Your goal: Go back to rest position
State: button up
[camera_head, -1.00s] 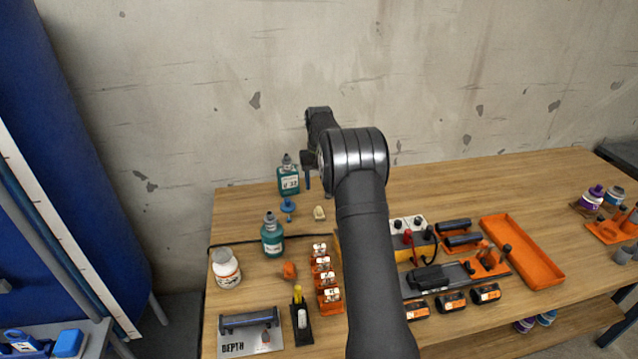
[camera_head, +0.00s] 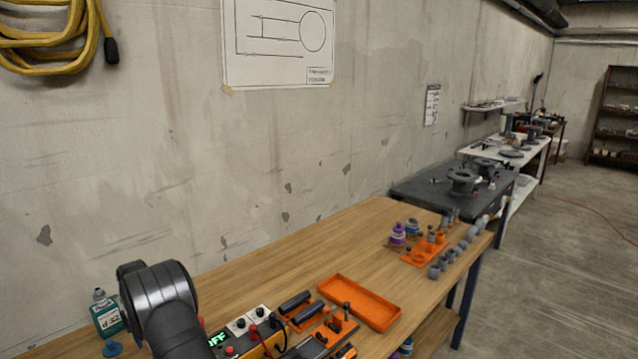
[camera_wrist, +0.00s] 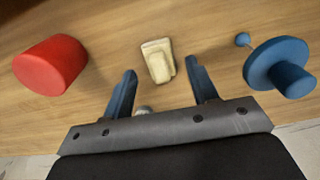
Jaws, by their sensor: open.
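My gripper (camera_wrist: 160,90) shows in the wrist view with its two blue fingers spread apart and nothing between them. A small cream-coloured block (camera_wrist: 157,61) lies on the wooden bench just beyond the fingertips, apart from them. A red cylindrical piece (camera_wrist: 50,65) is to the left and a blue flanged piece (camera_wrist: 280,67) to the right. In the head view my dark arm (camera_head: 160,300) shows at the lower left. The gripper itself is hidden or out of frame there.
The wooden bench (camera_head: 290,245) has an empty orange tray (camera_head: 360,302) and a yellow-sided box with a green display (camera_head: 272,343). A teal bottle (camera_head: 107,315) stands left of my arm. Purple-capped bottle (camera_head: 398,234) and grey fittings (camera_head: 447,255) are at the far end. The bench's back middle is clear.

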jog(key=shift+r, duration=0.8)
